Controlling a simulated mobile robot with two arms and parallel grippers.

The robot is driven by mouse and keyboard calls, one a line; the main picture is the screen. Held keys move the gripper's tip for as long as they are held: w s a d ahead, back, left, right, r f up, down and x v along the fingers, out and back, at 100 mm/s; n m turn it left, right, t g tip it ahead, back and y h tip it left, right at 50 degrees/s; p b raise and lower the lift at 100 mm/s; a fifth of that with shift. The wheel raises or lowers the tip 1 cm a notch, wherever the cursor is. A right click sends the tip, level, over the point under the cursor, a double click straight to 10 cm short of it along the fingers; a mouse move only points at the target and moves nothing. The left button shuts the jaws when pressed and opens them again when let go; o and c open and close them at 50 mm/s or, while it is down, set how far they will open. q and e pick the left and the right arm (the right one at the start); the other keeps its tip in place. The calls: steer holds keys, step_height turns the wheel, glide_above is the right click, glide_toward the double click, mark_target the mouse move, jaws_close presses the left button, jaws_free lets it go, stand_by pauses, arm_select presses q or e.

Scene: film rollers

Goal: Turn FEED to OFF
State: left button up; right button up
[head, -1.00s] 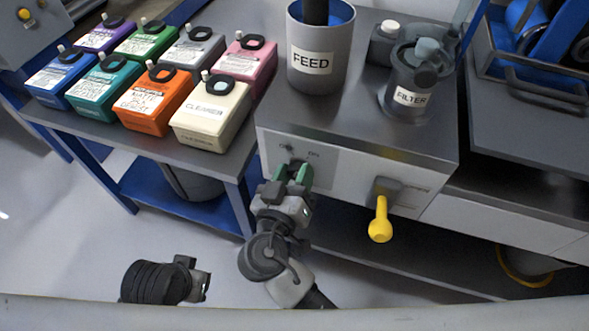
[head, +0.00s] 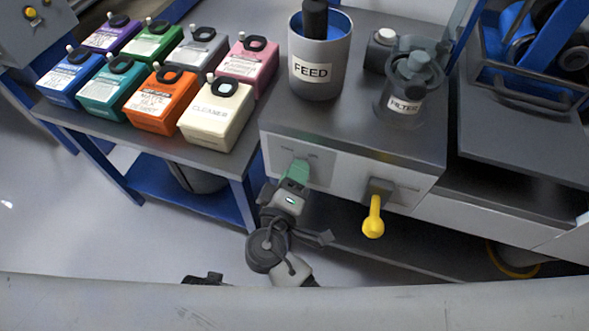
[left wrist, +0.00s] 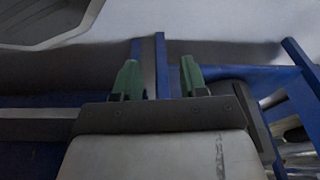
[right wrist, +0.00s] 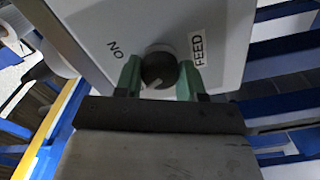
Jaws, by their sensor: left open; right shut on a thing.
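The dark round FEED knob (right wrist: 160,68) sits on a pale panel (right wrist: 222,30), with the FEED label (right wrist: 197,45) beside it and an ON marking (right wrist: 115,50) on the other side. A light mark shows on the knob's near edge. My right gripper (head: 298,168) is at the machine's front panel; its green fingers hide the knob in the head view. In the right wrist view the right gripper (right wrist: 157,80) is shut on the knob, one finger on each side. My left gripper (left wrist: 160,80) is open and empty, facing blue frame bars.
A yellow lever (head: 374,215) sticks out right of the panel. The FEED canister (head: 318,60) and FILTER jar (head: 408,95) stand on the machine. Several coloured bottles, including the CLEANER bottle (head: 218,115), fill the table at left.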

arm_select(q)
steer(key=shift+s+f, duration=0.25)
steer(key=shift+f, duration=0.25)
arm_select(e)
steer(key=shift+n, duration=0.3)
steer(key=o, duration=0.9)
arm_select(q)
steer(key=shift+a, duration=0.1)
arm_select(e)
steer(key=shift+s, duration=0.1)
arm_select(q)
steer(key=shift+w+r, duration=0.2)
steer(key=shift+r, duration=0.5)
arm_select(e)
steer(key=v, duration=1)
steer(key=shift+s+a, duration=0.15)
steer(key=shift+s, duration=0.15)
